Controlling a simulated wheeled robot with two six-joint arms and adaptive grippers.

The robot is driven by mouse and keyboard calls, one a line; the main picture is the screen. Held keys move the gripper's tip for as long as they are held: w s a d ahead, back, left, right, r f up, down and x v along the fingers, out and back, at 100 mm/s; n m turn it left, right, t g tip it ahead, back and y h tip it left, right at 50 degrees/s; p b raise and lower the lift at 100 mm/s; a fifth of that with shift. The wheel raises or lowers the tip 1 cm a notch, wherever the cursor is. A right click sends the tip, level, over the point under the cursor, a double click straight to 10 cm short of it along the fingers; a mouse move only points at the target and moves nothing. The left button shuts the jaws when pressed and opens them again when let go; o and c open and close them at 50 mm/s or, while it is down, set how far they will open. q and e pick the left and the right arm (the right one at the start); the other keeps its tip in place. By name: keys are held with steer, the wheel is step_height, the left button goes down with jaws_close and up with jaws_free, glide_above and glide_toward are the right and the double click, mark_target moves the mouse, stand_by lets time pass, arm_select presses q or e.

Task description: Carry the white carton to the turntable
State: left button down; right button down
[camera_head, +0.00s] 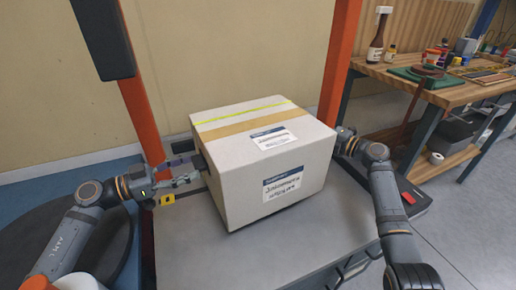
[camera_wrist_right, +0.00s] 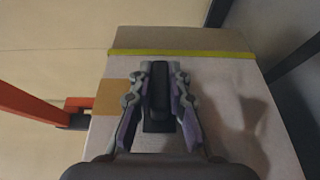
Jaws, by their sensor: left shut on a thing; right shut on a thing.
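The white carton (camera_head: 262,165) has a yellow strip, a tan tape band and two printed labels. It is upright over the grey surface (camera_head: 180,240); I cannot tell whether it rests there or hangs just above. My left gripper (camera_head: 196,170) is shut on the carton's left side. My right gripper (camera_head: 342,142) is at its right side, its fingertips largely hidden in the head view. In the right wrist view, my right gripper (camera_wrist_right: 160,105) has its fingers around a dark handle on the carton (camera_wrist_right: 240,105). A dark round platform, apparently the turntable (camera_head: 110,245), is low at the left, partly behind my left arm.
Orange uprights (camera_head: 142,115) and (camera_head: 342,60) stand behind the carton on both sides. A wooden workbench (camera_head: 390,72) with bottles and tools is at the back right. A yellow-and-black item (camera_head: 168,199) is near my left gripper. Open floor (camera_head: 450,230) lies to the right.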

mark_target(202, 142)
arm_select(q)
steer(key=shift+r, duration=0.15)
arm_select(e)
steer(key=shift+r, duration=0.15)
